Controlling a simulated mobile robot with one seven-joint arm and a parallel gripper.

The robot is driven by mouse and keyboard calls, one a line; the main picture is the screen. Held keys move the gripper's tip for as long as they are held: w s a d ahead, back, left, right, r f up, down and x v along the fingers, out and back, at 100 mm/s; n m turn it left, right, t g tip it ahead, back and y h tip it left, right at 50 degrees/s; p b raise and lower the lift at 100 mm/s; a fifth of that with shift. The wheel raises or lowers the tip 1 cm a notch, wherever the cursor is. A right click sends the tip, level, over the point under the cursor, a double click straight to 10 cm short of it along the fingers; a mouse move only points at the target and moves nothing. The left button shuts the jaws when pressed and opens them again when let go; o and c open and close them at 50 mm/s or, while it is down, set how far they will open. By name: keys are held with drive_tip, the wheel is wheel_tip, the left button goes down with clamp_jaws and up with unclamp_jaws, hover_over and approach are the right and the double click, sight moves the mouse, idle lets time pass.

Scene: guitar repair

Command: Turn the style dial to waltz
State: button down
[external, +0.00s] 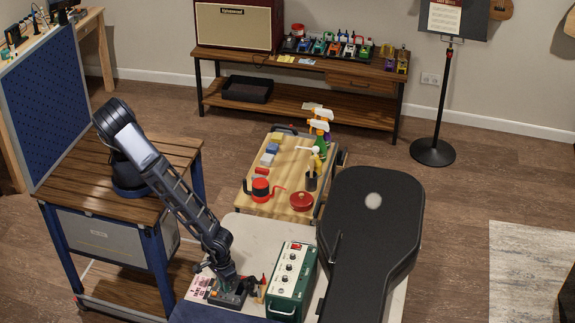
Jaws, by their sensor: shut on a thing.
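My gripper (229,284) is low over the near end of the light worktop, pointing down at a small dark device (226,298). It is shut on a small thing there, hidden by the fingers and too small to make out. The style dial and its markings cannot be told at this size. A green box (291,283) with several knobs and a red patch on its white top panel stands just right of my gripper, apart from it.
A black guitar case (372,225) lies right of the green box. A pink printed sheet (198,288) lies left of my gripper, and small upright tools (261,289) stand between it and the box. A wooden cart top (268,208) with a red kettle (260,189) is behind.

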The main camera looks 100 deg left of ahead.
drive_tip(key=m, duration=1.2)
drive_tip(key=shift+m, duration=0.4)
idle(0.3)
drive_tip(key=c, duration=1.4)
unclamp_jaws()
drive_tip(key=shift+o, duration=0.2)
wheel_tip(320, 180, up, 11)
drive_tip(key=shift+f, duration=0.1)
